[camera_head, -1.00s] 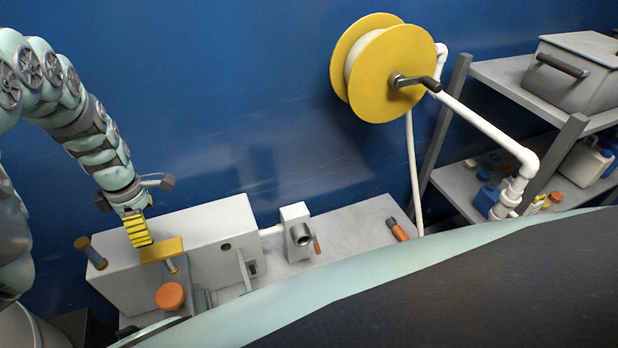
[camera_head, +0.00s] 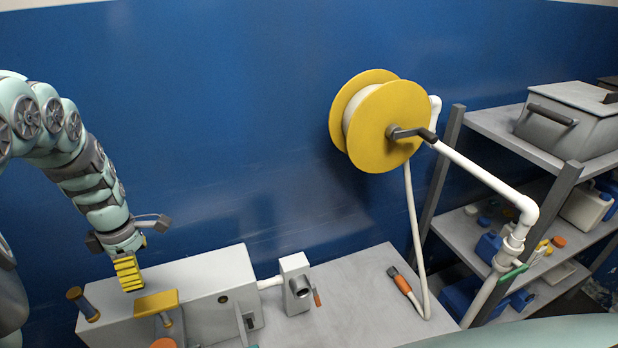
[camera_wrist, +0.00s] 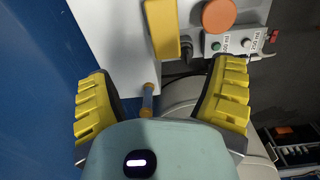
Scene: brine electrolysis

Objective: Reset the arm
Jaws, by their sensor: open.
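My gripper (camera_head: 128,272) hangs from my arm at the left in the head view, just above the grey machine (camera_head: 215,305). In the wrist view its yellow-padded fingers (camera_wrist: 162,108) are spread wide apart with nothing between them. A yellow handle (camera_head: 157,303) on the machine is a little right of and below the fingertips in the head view. It also shows ahead of the fingers in the wrist view (camera_wrist: 163,28). A small post with a brown cap (camera_head: 82,300) stands at the machine's left end. Whether the fingertips touch the machine cannot be told from the head view.
An orange knob (camera_wrist: 218,15) is beside the yellow handle. A yellow hose reel (camera_head: 390,125) is on the blue wall, its white hose hanging to the bench (camera_head: 365,285). A shelf (camera_head: 500,130) with a grey box (camera_head: 570,120) stands right.

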